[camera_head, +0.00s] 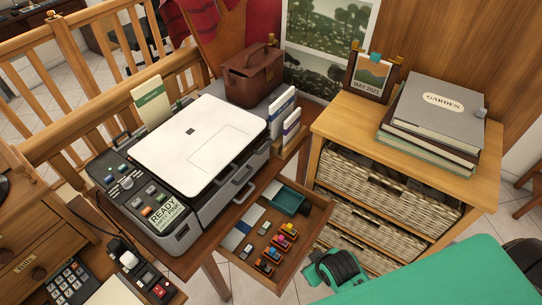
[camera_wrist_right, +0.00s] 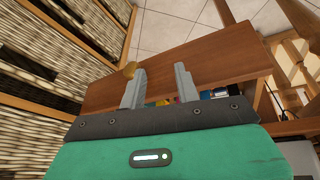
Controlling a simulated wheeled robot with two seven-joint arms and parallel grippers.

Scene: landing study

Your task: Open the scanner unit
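The scanner unit (camera_head: 200,185) is a grey and black printer-scanner on the desk. Its white flat lid (camera_head: 185,150) lies down over the body, and a control panel with buttons and a "READY" label is on its front left. My right gripper (camera_wrist_right: 160,82) shows in the wrist view with two grey fingers spread apart and nothing between them. It is over the wooden front of the pulled-out drawer (camera_wrist_right: 215,62), away from the scanner. In the head view my green right arm is at the lower right and its fingertips cannot be made out. My left gripper is not in view.
The open drawer (camera_head: 303,240) below the scanner holds several ink cartridges and a teal tray (camera_head: 287,200). A wicker-drawer cabinet (camera_head: 330,125) with books (camera_head: 437,110) is at right.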

